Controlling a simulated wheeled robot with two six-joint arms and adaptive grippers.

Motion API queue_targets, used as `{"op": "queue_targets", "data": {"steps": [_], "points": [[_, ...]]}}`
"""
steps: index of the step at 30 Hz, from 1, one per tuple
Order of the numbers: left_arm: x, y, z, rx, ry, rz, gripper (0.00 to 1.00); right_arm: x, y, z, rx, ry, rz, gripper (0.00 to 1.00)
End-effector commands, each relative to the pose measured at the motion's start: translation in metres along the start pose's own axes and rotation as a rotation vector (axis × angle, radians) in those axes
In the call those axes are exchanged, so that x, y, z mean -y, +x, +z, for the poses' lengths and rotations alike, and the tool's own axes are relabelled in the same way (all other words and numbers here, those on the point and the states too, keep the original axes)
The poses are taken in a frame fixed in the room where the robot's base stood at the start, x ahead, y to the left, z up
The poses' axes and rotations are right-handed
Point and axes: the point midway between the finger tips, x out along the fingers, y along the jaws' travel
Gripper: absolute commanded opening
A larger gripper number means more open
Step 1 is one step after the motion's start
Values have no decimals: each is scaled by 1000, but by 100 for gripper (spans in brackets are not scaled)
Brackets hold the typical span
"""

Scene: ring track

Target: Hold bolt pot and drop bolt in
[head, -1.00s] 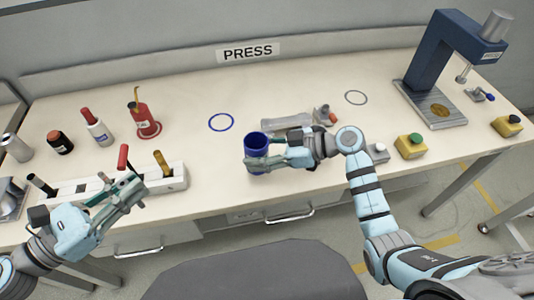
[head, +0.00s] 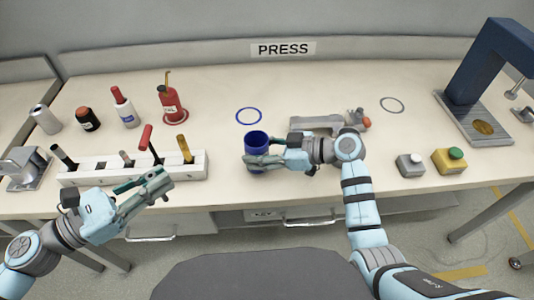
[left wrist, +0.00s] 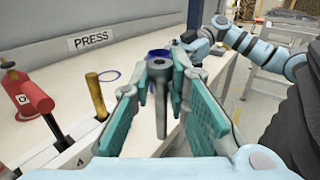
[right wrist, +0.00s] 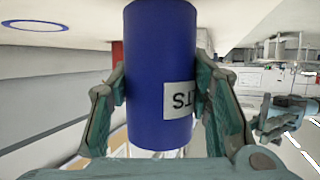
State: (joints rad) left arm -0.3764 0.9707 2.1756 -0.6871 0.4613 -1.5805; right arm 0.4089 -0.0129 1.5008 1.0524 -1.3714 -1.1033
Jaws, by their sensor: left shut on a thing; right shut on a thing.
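The blue bolt pot (head: 256,142) is held upright near the front of the bench by my right gripper (head: 262,161). In the right wrist view the pot (right wrist: 150,75), with a white label, sits between the two shut fingers (right wrist: 160,105). Whether its base touches the bench cannot be told. My left gripper (head: 165,185) is shut in front of the tool rack. In the left wrist view a grey bolt (left wrist: 159,95) hangs head up between its fingers (left wrist: 160,78), with the pot's blue rim showing behind. The pot stands right of the left gripper, apart from it.
A white tool rack (head: 100,175) with upright handles stands at the front left. A red oil can (head: 172,104), bottles and a can are behind it. A blue ring mark (head: 249,116) lies behind the pot. The press (head: 480,75) and button boxes (head: 449,160) are at right.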

Motion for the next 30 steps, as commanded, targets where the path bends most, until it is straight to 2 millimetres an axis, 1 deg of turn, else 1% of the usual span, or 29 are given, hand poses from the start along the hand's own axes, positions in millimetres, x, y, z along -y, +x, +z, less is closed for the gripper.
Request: {"op": "queue_targets", "data": {"steps": [1,3,8,30], "points": [[0,0,-5,0,0,0,0,0,5,2,-2,0,0,20],[0,0,-8,0,0,0,0,0,10,3,0,0,0,20],[0,0,-12,0,0,0,0,0,17,3,0,0,-1,20],[0,0,-14,0,0,0,0,0,18,5,1,0,0,20]]}}
